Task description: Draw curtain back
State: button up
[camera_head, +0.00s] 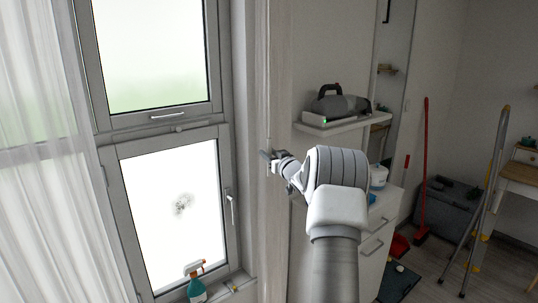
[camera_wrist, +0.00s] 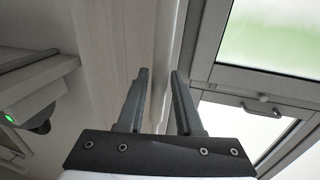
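The sheer white curtain (camera_head: 50,180) hangs over the left part of the window in the head view. My gripper (camera_head: 268,158) is at the right side of the window, well apart from that curtain. In the wrist view my gripper (camera_wrist: 161,72) has its two fingers apart with a gap between them, and nothing is clearly held. A thin upright line (camera_head: 268,100), perhaps a cord or panel edge, runs down to the gripper in the head view. Whether it touches the fingers I cannot tell. The curtain is not seen in the wrist view.
The window (camera_head: 170,190) has handles on its frames. A spray bottle (camera_head: 195,283) stands at its sill. A shelf (camera_head: 340,124) with a grey appliance (camera_head: 341,105) is right of my gripper. A white cabinet (camera_head: 380,235), a red broom (camera_head: 424,170) and a stepladder (camera_head: 487,200) stand farther right.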

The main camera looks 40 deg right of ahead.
jog(key=shift+s, duration=0.15)
jog(key=s+a+b, duration=0.1)
jog(key=s+a, duration=0.1)
jog(key=s, duration=1.5)
jog(key=shift+a, duration=0.4)
